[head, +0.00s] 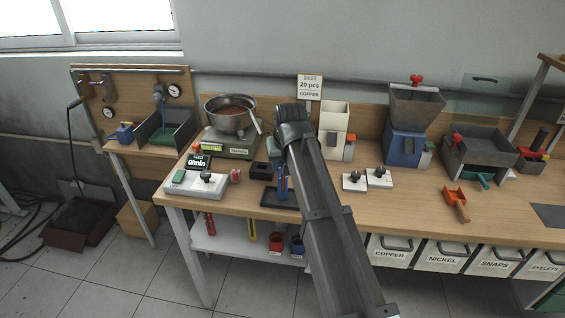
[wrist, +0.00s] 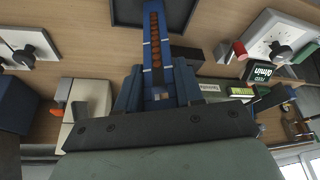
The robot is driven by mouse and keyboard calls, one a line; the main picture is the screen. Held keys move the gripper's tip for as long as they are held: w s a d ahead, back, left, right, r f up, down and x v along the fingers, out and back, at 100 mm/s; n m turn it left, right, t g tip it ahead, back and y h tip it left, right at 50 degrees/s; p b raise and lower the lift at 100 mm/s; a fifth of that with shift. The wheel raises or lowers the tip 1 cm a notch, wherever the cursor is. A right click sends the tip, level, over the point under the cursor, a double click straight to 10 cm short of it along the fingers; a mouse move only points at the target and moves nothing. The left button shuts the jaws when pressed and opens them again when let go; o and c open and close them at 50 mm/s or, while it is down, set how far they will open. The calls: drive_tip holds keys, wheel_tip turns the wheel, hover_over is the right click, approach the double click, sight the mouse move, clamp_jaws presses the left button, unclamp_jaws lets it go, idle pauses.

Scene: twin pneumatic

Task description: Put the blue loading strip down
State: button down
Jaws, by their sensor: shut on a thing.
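The blue loading strip (wrist: 155,45) is in my gripper (wrist: 158,97), which is shut on one end of it. A row of copper-brown pieces runs along the strip. In the head view the strip (head: 283,187) hangs below my gripper (head: 281,165), in front of the dark shallow tray (head: 268,198). In the wrist view its far end overlaps the tray (wrist: 185,12). I cannot tell whether the strip touches the tray. My arm hides part of the gripper in the head view.
A small black block (head: 260,170) and a green scale (head: 228,146) with a metal bowl stand left of the gripper. A white counter box (head: 197,183) is near the front edge. A cream hopper (head: 333,125) and two white switch boxes (head: 354,182) stand to the right.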

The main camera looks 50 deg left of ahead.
drive_tip(key=shift+f, duration=0.15)
drive_tip(key=c, duration=0.7)
unclamp_jaws()
drive_tip(key=v, duration=1.2)
drive_tip(key=shift+r, duration=0.2)
